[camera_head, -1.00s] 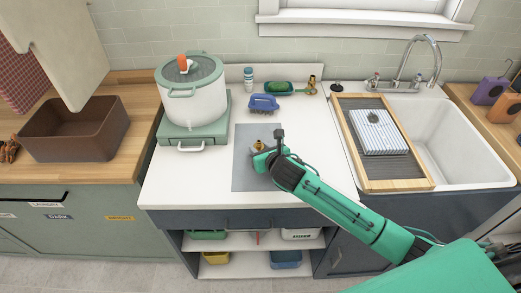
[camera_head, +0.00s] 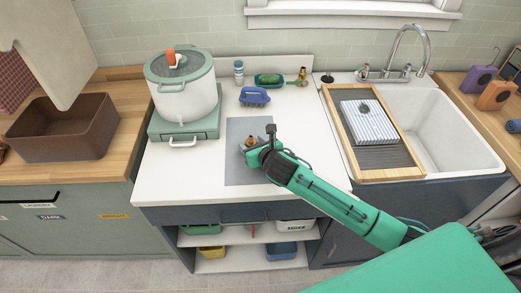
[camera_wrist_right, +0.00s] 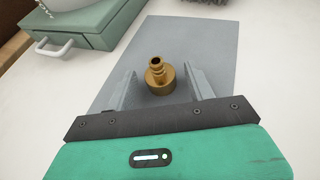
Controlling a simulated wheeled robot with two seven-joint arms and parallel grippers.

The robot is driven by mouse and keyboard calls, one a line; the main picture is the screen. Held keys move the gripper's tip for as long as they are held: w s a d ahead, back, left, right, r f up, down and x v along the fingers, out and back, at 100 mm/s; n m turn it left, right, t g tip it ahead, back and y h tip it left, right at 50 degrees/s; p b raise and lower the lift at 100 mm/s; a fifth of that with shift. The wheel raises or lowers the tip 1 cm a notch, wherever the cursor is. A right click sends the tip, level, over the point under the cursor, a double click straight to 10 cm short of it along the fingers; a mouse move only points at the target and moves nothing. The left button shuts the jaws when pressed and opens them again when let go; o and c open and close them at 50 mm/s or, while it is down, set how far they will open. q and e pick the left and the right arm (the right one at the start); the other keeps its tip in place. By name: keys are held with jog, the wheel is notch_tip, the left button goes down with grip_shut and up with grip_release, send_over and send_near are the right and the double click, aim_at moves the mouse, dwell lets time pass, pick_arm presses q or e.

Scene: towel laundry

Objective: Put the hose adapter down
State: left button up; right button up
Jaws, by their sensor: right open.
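The brass hose adapter (camera_wrist_right: 159,77) stands upright on the grey mat (camera_wrist_right: 185,35) in the right wrist view. It also shows small in the head view (camera_head: 250,141), partly hidden by my gripper. My right gripper (camera_wrist_right: 160,90) is open, with one finger on each side of the adapter and a visible gap to each. In the head view my right gripper (camera_head: 247,150) is low over the mat (camera_head: 238,172). My left gripper is not in view.
A white pot (camera_head: 184,90) on a green base stands left of the mat. A blue brush (camera_head: 254,97), a green dish (camera_head: 268,80) and another brass fitting (camera_head: 302,77) lie behind it. The sink (camera_head: 450,140) and wooden-framed rack (camera_head: 400,172) are right. White counter is clear around the mat.

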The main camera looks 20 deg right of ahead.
jog(key=b+v, duration=0.1)
jog(key=v, duration=1)
jog(key=shift+s+r, duration=0.1)
jog(key=shift+s, duration=0.15)
